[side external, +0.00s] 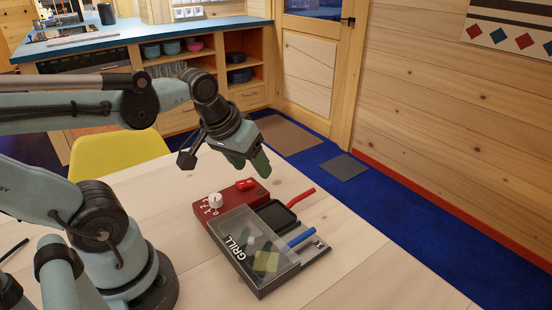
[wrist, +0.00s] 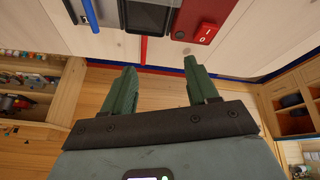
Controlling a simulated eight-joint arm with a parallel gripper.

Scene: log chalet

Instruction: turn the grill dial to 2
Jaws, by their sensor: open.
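The grill (side external: 237,233) is a box on the pale wooden table, with a see-through cover lettered GRILL and a red control panel. The grill dial (side external: 215,199) is a white knob on that panel, with small white numerals beside it; its exact setting is too small to read. A red rocker switch (side external: 246,184) sits on the same panel and also shows in the wrist view (wrist: 205,33). My gripper (side external: 255,164) is open and empty, above and beyond the switch end of the grill, apart from the dial. The wrist view shows its two green fingers (wrist: 158,66) spread; the dial is outside that view.
A small pan with a red handle (side external: 300,198) and one with a blue handle (side external: 300,238) stick out from the grill's right side. A yellow chair (side external: 118,152) stands at the table's far edge. The tabletop right of the grill is clear.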

